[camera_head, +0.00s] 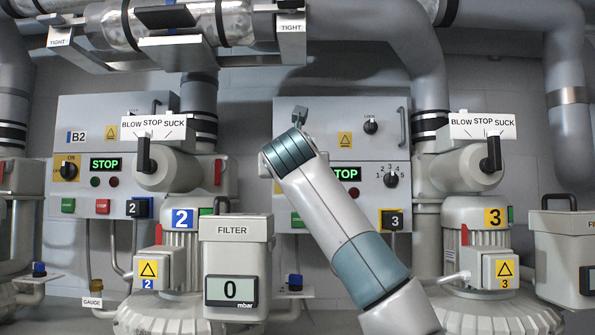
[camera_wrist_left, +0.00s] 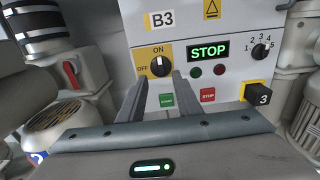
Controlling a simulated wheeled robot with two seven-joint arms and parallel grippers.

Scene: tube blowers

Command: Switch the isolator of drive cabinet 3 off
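Drive cabinet 3 (camera_head: 325,108) stands in the middle of the head view, with my left arm covering its left part. In the left wrist view the cabinet (camera_wrist_left: 185,25) carries the label B3. Its isolator (camera_wrist_left: 160,66) is a black knob on a yellow plate, with ON above and OFF to the left. The knob stands roughly upright, towards ON. My left gripper (camera_wrist_left: 160,80) is open, its two fingers pointing at the isolator from just below; I cannot tell whether they touch it. The head view hides the isolator. My right gripper is not in view.
Beside the isolator are a lit STOP display (camera_wrist_left: 208,51), a green button (camera_wrist_left: 166,100), a red button (camera_wrist_left: 208,95) and a selector knob (camera_wrist_left: 260,50). Cabinet B2 (camera_head: 90,115) is at left. Blowers and a filter box (camera_head: 236,235) stand in front.

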